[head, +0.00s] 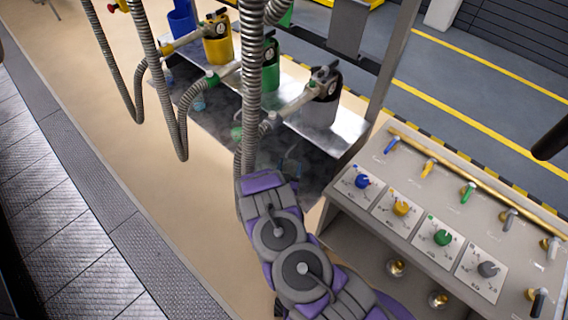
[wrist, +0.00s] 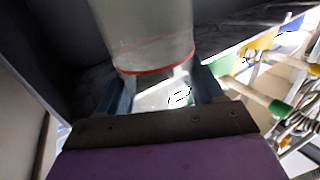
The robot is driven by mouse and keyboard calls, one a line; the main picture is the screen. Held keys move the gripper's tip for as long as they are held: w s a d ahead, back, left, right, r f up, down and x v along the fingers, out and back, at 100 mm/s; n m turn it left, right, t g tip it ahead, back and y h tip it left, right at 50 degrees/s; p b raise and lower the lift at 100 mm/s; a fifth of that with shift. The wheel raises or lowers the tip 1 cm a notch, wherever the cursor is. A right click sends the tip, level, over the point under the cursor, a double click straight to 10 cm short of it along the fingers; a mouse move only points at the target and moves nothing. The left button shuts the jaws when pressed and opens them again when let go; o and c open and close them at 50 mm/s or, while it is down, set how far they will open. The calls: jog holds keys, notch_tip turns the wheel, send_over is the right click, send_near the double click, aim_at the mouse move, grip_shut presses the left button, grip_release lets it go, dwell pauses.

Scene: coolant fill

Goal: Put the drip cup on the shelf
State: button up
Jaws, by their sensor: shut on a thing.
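In the wrist view my gripper (wrist: 162,88) is shut on the drip cup (wrist: 145,35), a clear cup with a red line around it. The blue fingers stand on either side of its near end. In the head view my arm reaches up toward the dark lower shelf (head: 215,118), and the cup is hard to make out behind the arm and hose. A bright metal upper shelf (head: 345,132) carries the canisters. Whether the cup touches any surface is unclear.
Yellow (head: 218,45), green (head: 270,68) and grey (head: 322,100) canisters have spouts pointing left. Small cups, one bluish (head: 198,103), stand below the spouts. Ribbed hoses (head: 250,80) hang in front. A control panel (head: 430,215) with knobs and levers stands at right.

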aim_at(285, 167)
jog(key=w, duration=0.4)
jog(key=shift+a+f, duration=0.15)
jog(key=shift+a, duration=0.15)
jog(key=f, duration=0.1)
jog(key=a+f+b, duration=0.1)
jog(key=f, duration=0.1)
jog(key=shift+w+a, duration=0.2)
jog(key=shift+d+f, duration=0.1)
jog(key=shift+f, duration=0.25)
jog(key=shift+d, duration=0.3)
jog(key=o, duration=1)
jog(key=shift+a, duration=0.3)
jog(key=shift+o, duration=0.2)
jog(key=shift+s+d+r, duration=0.1)
